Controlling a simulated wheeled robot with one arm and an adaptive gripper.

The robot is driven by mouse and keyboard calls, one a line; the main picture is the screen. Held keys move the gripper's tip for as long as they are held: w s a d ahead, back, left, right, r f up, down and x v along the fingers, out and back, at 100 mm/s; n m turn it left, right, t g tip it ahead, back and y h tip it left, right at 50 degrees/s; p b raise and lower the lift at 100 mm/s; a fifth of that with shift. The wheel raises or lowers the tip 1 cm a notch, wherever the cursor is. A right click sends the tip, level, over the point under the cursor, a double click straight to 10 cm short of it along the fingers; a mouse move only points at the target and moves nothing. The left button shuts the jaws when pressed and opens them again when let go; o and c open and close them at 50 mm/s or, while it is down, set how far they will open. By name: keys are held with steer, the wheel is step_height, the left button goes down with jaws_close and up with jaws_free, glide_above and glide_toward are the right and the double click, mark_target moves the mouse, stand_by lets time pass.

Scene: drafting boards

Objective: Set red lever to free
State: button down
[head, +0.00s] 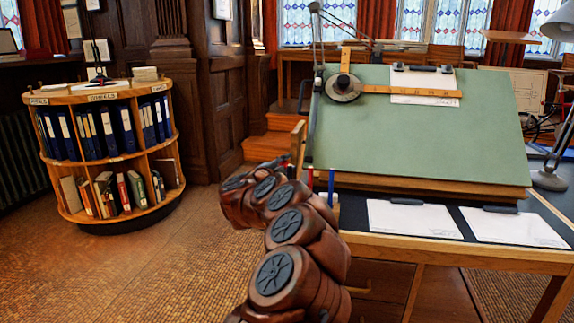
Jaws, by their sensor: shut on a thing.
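The drafting board (420,130) has a tilted green top. My brown arm reaches from the bottom middle up to the board's lower left side. My gripper (291,163) is small and partly covered by my own wrist, beside the left edge of the board. It is shut at the red lever, which is almost wholly hidden there. The lever's position and any markings cannot be read. A thin upright red piece and a blue one (331,181) stand just right of my arm; they look like pens.
A drafting arm with a wooden ruler (410,90) lies on the board. Papers (412,217) lie on the dark desk ledge in front. A round bookshelf (105,150) with binders stands at the left. The floor between shelf and desk is clear.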

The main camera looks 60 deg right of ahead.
steer(key=shift+w+a+r+t, duration=0.1)
steer(key=shift+w+a+t, duration=0.05)
steer(key=shift+w, duration=0.25)
steer(key=shift+w+a+r+t, duration=0.1)
steer(key=shift+w+t, duration=0.05)
steer(key=shift+w, duration=0.2)
steer(key=c, duration=0.8)
jaws_free()
steer(key=shift+w+f, duration=0.1)
steer(key=shift+f, duration=0.1)
steer(key=shift+a, duration=0.15)
steer(key=a, duration=0.3)
steer(key=s+a, duration=0.1)
steer(key=a, duration=0.7)
steer(key=shift+s+a+r, duration=0.1)
steer(key=shift+s+a, duration=0.05)
steer(key=shift+s, duration=0.05)
steer(key=shift+c, duration=0.5)
